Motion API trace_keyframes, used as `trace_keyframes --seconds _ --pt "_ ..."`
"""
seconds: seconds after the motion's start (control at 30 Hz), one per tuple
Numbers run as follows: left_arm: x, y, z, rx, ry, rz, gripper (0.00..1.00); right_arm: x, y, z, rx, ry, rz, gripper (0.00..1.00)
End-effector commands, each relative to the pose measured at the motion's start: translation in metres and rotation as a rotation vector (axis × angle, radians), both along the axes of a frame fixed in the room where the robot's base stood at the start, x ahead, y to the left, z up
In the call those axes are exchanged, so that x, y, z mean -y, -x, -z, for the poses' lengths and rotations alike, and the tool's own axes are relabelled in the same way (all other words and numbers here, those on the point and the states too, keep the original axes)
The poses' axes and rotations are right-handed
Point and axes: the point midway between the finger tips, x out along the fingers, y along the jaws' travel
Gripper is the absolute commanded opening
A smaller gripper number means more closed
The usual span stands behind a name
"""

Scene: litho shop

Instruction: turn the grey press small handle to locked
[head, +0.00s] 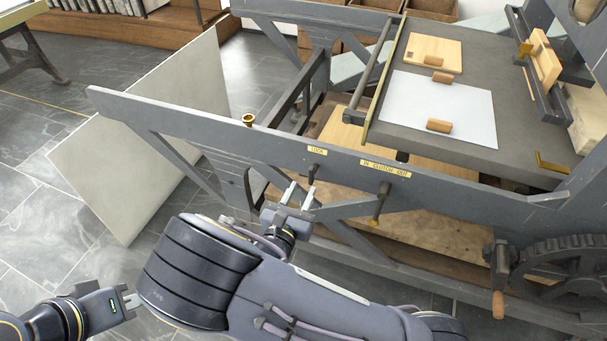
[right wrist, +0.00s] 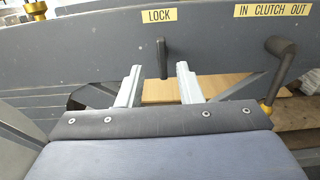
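The small handle (head: 312,173) hangs from the grey press frame under the yellow LOCK label (head: 317,151). In the right wrist view the small dark handle (right wrist: 162,58) points down below the LOCK label (right wrist: 160,15). My right gripper (head: 301,192) is open just in front of and below the handle. In the right wrist view its two fingers (right wrist: 157,85) stand apart, one to each side of the handle's lower end, with no contact visible. My left gripper (head: 132,300) is at the lower left, far from the press; its fingers look slightly apart.
A larger clutch handle (head: 380,203) hangs to the right under the IN CLUTCH OUT label (head: 386,168). The press bed (head: 465,75) carries a white sheet (head: 441,105) and wooden blocks. A pale board (head: 140,135) leans at the left. A crank handle (head: 498,303) and gear sit at lower right.

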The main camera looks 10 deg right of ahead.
Motion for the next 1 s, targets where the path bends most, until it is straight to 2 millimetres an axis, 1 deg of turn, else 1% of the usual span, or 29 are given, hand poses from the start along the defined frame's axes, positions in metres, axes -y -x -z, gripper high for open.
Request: trace_keyframes --seconds 0.03,0.2,0.4,0.53,0.77,0.87,1.0 --pt "0.0 0.0 0.001 0.0 0.0 0.0 0.0 0.006 -0.006 0.0 0.0 -0.001 0.006 0.33" --pt "0.0 0.0 0.004 0.0 0.0 0.0 0.0 0.022 -0.029 0.001 0.0 -0.004 0.007 0.33" --pt "0.0 0.0 0.006 0.0 0.0 0.0 0.0 0.035 -0.05 0.0 -0.001 -0.004 0.006 0.33" --pt "0.0 0.0 0.007 0.0 0.0 0.0 0.0 0.039 -0.055 0.0 -0.002 -0.004 0.005 0.33" --pt "0.0 0.0 0.007 0.0 0.0 0.0 0.0 0.039 -0.055 0.0 -0.002 -0.004 0.005 0.33" --pt "0.0 0.0 0.007 0.0 0.0 0.0 0.0 0.039 -0.055 0.0 -0.002 -0.004 0.005 0.21" --pt "0.0 0.0 0.007 0.0 0.0 0.0 0.0 0.039 -0.055 0.0 -0.002 -0.004 0.005 0.03"
